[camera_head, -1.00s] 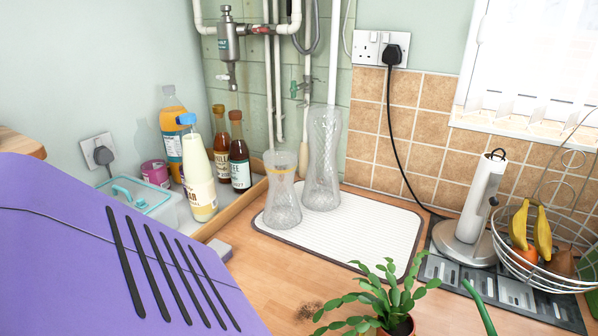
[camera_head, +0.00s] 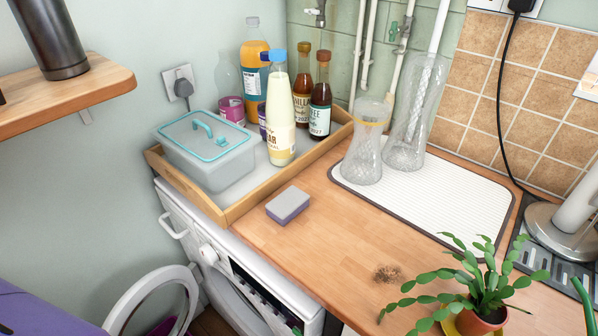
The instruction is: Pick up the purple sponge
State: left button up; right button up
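The purple sponge (camera_head: 288,205) lies flat on the wooden worktop (camera_head: 300,254), left of the middle of the head view. It has a grey top layer and a purple lower layer. It sits just to the right of the wooden tray and near the worktop's front edge, with nothing on it. Neither of my grippers shows in the head view.
A wooden tray (camera_head: 236,207) holds a lidded box (camera_head: 205,150) and several bottles. Two glass vases (camera_head: 362,150) stand on a white drying mat (camera_head: 455,200). A potted plant (camera_head: 478,285) stands at the front right. Below is a washing machine (camera_head: 225,262) with its door open.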

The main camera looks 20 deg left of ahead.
aim_at(288, 204)
jog(key=u, duration=0.7)
jog(key=k+z, duration=0.1)
jog(key=z, duration=0.3)
jog(key=k+j+z, duration=0.1)
jog(key=z, duration=0.25)
jog(key=k+z, duration=0.15)
jog(key=z, duration=0.25)
jog(key=l+u, duration=0.2)
jog(key=j+z, duration=0.2)
